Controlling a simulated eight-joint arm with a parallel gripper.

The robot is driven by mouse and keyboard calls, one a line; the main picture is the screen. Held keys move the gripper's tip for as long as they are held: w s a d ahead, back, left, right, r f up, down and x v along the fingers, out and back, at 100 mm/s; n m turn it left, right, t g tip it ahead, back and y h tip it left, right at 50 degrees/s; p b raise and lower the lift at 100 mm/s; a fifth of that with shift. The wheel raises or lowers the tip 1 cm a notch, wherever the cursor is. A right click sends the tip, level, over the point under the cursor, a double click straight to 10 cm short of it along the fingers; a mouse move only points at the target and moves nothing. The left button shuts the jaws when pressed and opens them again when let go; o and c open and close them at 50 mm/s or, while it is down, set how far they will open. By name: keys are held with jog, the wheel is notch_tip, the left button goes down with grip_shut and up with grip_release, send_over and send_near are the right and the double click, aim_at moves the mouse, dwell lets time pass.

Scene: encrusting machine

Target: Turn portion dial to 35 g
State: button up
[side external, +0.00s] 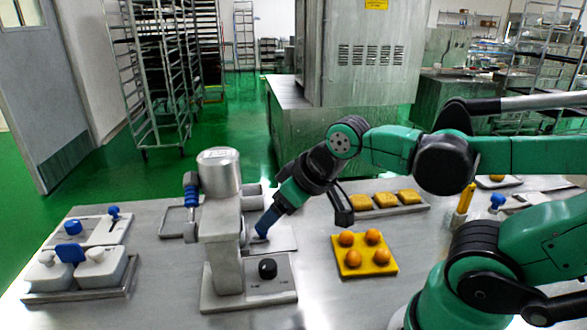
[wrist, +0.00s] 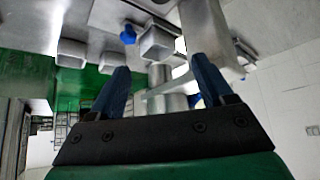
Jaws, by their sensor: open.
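The encrusting machine (side external: 222,225) is a grey metal column with a round top on the steel table. A black round dial (side external: 267,268) sits on the machine's base plate, with small dark marks beside it that are too small to read. My gripper (side external: 262,234) hangs just right of the column, above and behind the dial, apart from it. In the wrist view its two blue fingers are spread (wrist: 160,68) with nothing gripped between them. Grey metal parts (wrist: 165,95) show beyond the gap. I cannot make out the black dial in the wrist view.
At left stand white containers with a blue part (side external: 70,252) and a panel with blue knobs (side external: 73,227). A yellow tray of orange balls (side external: 364,262) lies to the right, with a tray of yellow square pieces (side external: 387,206) behind it. Bare table lies between base plate and yellow tray.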

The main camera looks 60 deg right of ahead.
jog(key=w+d+f+n+g+y, duration=0.3)
jog(key=w+d+f+n+g, duration=0.15)
jog(key=w+d+n, duration=0.4)
jog(key=shift+t, duration=0.35)
jog(key=x, duration=0.7)
jog(key=shift+s+a, duration=0.35)
jog(key=shift+s, duration=0.05)
jog(key=s+d, duration=0.2)
jog(key=s+d+r, duration=0.1)
jog(key=shift+s+d, duration=0.35)
jog(key=shift+d, duration=0.05)
jog(key=v, duration=0.3)
jog(key=shift+s+r, duration=0.1)
jog(key=shift+r, duration=0.15)
jog(key=shift+s+d+r, duration=0.15)
jog(key=shift+d+r, duration=0.05)
jog(key=shift+r, duration=0.4)
